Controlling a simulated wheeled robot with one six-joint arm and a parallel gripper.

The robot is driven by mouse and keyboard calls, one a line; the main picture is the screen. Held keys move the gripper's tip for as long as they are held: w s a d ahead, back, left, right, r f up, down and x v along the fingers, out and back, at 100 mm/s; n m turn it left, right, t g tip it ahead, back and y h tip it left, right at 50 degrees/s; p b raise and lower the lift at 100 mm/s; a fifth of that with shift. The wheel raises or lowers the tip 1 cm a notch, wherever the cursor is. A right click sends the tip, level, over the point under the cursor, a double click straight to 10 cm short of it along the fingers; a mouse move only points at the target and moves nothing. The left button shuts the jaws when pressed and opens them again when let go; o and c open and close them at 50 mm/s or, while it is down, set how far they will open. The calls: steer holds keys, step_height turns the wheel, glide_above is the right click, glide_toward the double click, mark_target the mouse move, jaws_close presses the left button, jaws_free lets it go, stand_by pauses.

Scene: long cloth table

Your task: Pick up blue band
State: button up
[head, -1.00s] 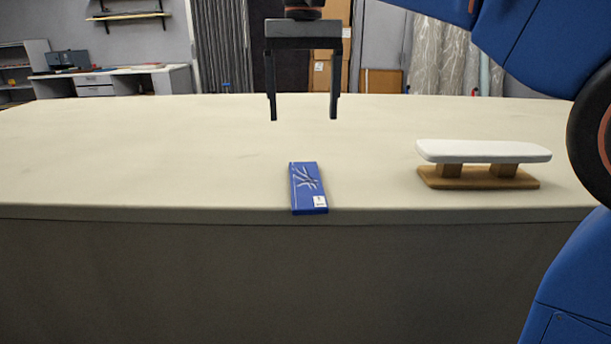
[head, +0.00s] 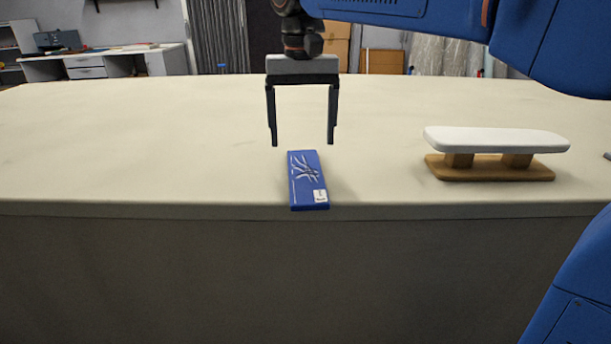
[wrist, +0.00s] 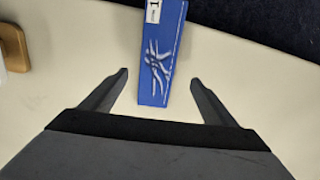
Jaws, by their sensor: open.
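The blue band (head: 305,178) is a flat, narrow blue box with a pale tool picture and a white label. It lies on the table near the front edge in the head view. In the wrist view the blue band (wrist: 160,50) runs from the top edge down toward the space between the fingers. My gripper (head: 303,144) is open and empty, with its fingers pointing down above the table. The gripper also shows in the wrist view (wrist: 160,76), with one finger on each side of the band's near end and no visible contact.
A white padded board on a wooden base (head: 490,168) stands to the right of the band. Its wooden base (wrist: 13,47) shows at the left of the wrist view. The cloth table (head: 130,140) is clear to the left. Its front edge is close to the band.

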mark_target(305, 170)
steer(key=shift+d+f, duration=0.15)
steer(key=shift+f, duration=1.7)
steer(key=shift+d+f, duration=0.15)
steer(key=shift+f, duration=1.65)
steer(key=shift+c, duration=0.2)
steer(key=c, duration=1.1)
